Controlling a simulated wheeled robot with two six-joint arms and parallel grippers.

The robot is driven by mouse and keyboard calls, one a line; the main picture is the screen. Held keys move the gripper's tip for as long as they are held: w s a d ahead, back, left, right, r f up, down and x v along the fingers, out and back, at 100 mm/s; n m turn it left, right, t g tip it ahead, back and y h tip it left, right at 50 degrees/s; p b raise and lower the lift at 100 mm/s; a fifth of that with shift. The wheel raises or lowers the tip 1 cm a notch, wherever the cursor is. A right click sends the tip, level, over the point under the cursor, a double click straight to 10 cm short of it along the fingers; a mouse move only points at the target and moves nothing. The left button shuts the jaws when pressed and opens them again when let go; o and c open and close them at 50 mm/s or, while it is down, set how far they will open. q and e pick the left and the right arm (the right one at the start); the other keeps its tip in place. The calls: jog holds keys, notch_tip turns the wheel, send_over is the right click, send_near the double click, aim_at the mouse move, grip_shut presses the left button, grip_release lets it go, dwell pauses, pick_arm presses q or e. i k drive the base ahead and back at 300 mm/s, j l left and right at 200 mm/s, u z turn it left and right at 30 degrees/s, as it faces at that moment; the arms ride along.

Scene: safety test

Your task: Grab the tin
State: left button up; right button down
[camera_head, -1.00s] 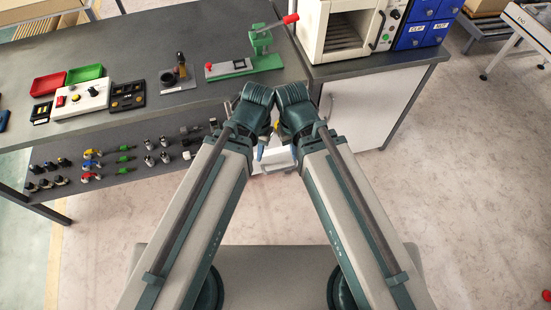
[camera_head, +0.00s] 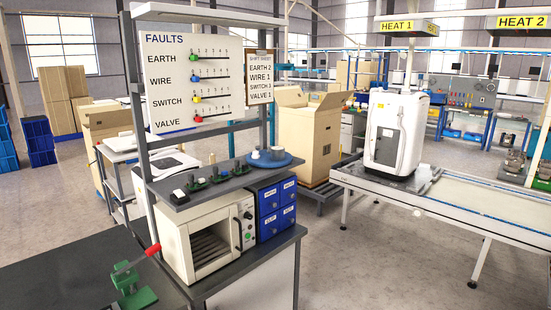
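I cannot make out a thing that is clearly a tin. On the shelf above the oven is a round blue dish or turntable (camera_head: 287,164) with small pale pieces (camera_head: 264,154) on it; they are too small to tell what they are. Neither of my grippers nor my arms show in the head view now.
A white oven (camera_head: 175,245) with a barred window stands on the dark bench (camera_head: 70,270). Blue drawers (camera_head: 268,202) stand beside it. A green lever press (camera_head: 130,285) is at the front. A conveyor (camera_head: 450,205) carries a white machine (camera_head: 397,130). Concrete floor lies between.

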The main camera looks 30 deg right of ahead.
aim_at(277, 153)
jog(key=i+l, duration=0.1)
jog(key=l, duration=0.25)
jog(key=i+l, duration=0.1)
jog(key=l, duration=0.3)
jog(key=i+l, duration=0.15)
jog(key=l, duration=0.2)
jog(key=i+l, duration=0.1)
jog(key=l, duration=0.3)
jog(key=i+l, duration=0.1)
jog(key=l, duration=0.25)
jog(key=i+l+z, duration=0.1)
jog(key=l, duration=0.25)
